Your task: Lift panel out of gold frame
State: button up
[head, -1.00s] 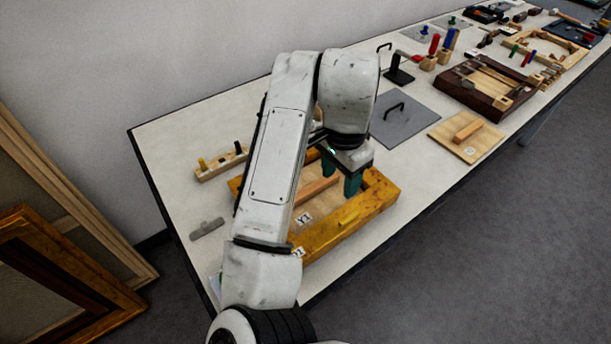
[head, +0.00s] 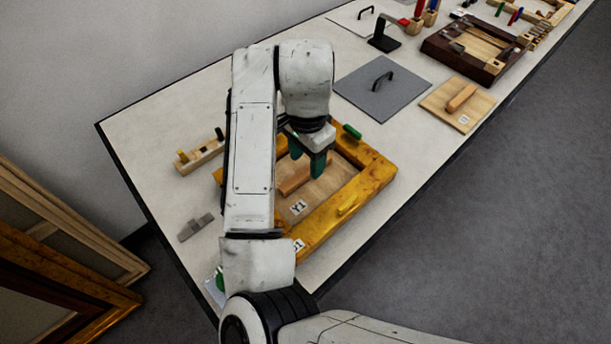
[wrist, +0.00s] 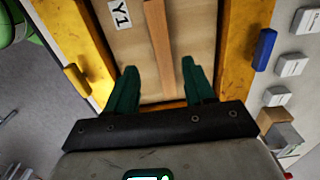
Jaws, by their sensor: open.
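The gold frame (head: 335,222) lies flat on the table, partly hidden behind my arm. Inside it lies a light wood panel (head: 322,190) with a Y1 label and a raised wooden bar handle (head: 293,181). In the wrist view the panel (wrist: 127,50), its bar (wrist: 158,40) and the frame (wrist: 240,45) show ahead of the fingers. My gripper (head: 307,165) has green fingers, open and empty, above the panel near the bar's far end. In the wrist view the gripper (wrist: 158,75) has its fingertips on either side of the bar's line; I cannot tell their height above it.
A yellow piece (head: 348,204) and a green one (head: 352,131) sit on the frame; a blue piece (wrist: 264,48) shows in the wrist view. A grey plate with a handle (head: 382,88) and a wooden board (head: 458,105) lie beyond. Frames (head: 60,290) lean at left.

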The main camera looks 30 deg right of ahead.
aim_at(306, 171)
jog(key=shift+w+f, duration=0.15)
jog(key=shift+f, duration=1.05)
jog(key=shift+w+f, duration=0.15)
jog(key=shift+f, duration=1)
grip_shut()
